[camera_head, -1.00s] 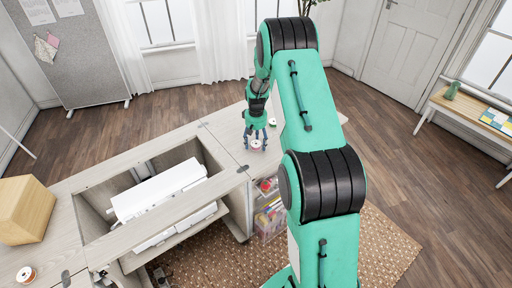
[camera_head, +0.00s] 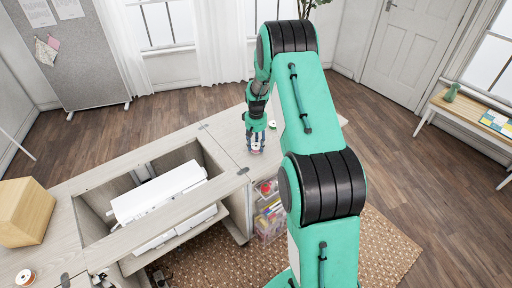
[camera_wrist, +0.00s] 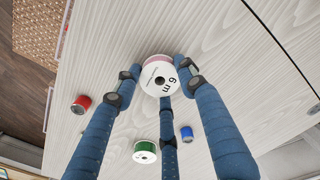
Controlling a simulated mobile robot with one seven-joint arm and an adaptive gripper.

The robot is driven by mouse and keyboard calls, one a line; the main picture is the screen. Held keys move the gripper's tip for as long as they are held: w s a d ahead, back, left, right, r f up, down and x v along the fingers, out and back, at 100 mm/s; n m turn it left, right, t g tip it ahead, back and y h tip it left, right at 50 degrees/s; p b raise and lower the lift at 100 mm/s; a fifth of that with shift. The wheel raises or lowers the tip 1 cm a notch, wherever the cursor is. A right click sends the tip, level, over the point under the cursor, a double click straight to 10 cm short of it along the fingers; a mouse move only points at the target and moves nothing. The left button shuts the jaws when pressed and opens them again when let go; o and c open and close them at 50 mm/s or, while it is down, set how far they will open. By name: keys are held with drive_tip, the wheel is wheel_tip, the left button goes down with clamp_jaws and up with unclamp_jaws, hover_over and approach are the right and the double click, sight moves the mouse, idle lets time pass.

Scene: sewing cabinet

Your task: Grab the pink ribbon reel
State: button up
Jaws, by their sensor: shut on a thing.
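The pink ribbon reel (camera_wrist: 159,78) has white round faces, with "6 m" printed on the one facing the camera, and a strip of pink at its edge. In the wrist view it sits between the blue fingers of my gripper (camera_wrist: 160,82), which are closed around its sides. In the head view my gripper (camera_head: 256,145) points down at the cabinet top, with the reel (camera_head: 256,149) small and partly hidden between the fingers. I cannot tell whether the reel still touches the top.
In the wrist view a green reel (camera_wrist: 145,152), a red spool (camera_wrist: 82,103) and a blue spool (camera_wrist: 186,134) stand near my fingers. The wooden cabinet top (camera_head: 228,133) has an open well with a white sewing machine (camera_head: 158,190). A wooden box (camera_head: 24,211) stands at the left.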

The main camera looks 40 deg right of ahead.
drive_tip(key=shift+r, duration=0.1)
drive_tip(key=shift+r, duration=0.5)
drive_tip(key=r, duration=0.1)
drive_tip(key=r+p, duration=0.1)
drive_tip(key=shift+s+a+r, duration=0.1)
drive_tip(key=shift+s+r, duration=0.15)
drive_tip(key=shift+r, duration=0.05)
drive_tip(key=s+a+p, duration=0.1)
drive_tip(key=s+a, duration=0.2)
drive_tip(key=s, duration=0.4)
drive_tip(key=s+a+r+p, duration=0.1)
drive_tip(key=s+a+p, duration=0.1)
drive_tip(key=s, duration=0.5)
drive_tip(key=shift+a, duration=0.9)
